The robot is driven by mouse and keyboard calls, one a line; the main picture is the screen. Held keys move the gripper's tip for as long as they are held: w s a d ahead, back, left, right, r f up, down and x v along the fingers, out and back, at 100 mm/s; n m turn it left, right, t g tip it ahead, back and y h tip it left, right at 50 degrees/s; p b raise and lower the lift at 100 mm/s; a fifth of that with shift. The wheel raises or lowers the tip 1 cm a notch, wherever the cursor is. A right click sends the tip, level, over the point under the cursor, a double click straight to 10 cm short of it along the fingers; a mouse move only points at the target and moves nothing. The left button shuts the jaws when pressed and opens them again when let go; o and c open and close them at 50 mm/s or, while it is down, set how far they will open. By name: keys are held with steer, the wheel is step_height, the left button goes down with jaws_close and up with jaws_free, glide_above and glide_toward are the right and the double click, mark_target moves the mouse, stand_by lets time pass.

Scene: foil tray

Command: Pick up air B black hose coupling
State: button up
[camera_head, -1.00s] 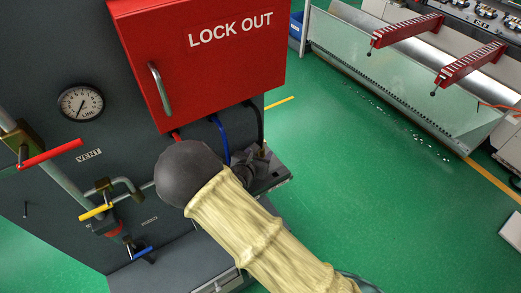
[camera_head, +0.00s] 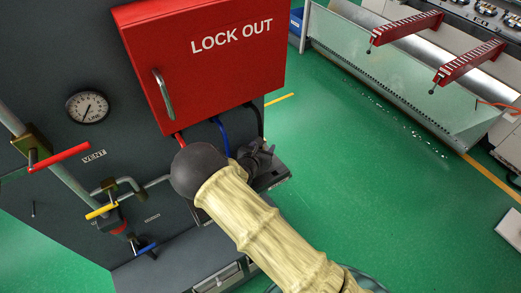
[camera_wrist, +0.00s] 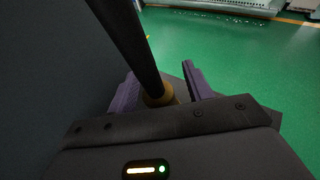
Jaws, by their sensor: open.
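The black hose (camera_head: 258,121) hangs from under the red lock-out box at its right end. In the wrist view the black hose (camera_wrist: 128,40) runs down to a brass-coloured coupling (camera_wrist: 158,97). My gripper (camera_wrist: 160,82) is open, with one purple-grey finger on each side of the coupling. I cannot tell whether either finger touches it. In the head view my gripper (camera_head: 262,155) is at the hose's lower end, partly behind my arm. The coupling's lower end is hidden.
The red lock-out box (camera_head: 205,65) is just above my arm. A red hose (camera_head: 181,140) and a blue hose (camera_head: 223,136) hang left of the black one. The dark panel (camera_head: 70,50) with gauge and valve handles is at left. Green floor (camera_head: 350,180) is clear at right.

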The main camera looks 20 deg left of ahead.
steer(key=shift+c, duration=0.4)
jaws_close()
steer(key=shift+r, duration=0.2)
steer(key=shift+r, duration=0.25)
step_height(320, 180, up, 9)
steer(key=b, duration=0.3)
steer(key=shift+b, duration=0.3)
stand_by(0.7)
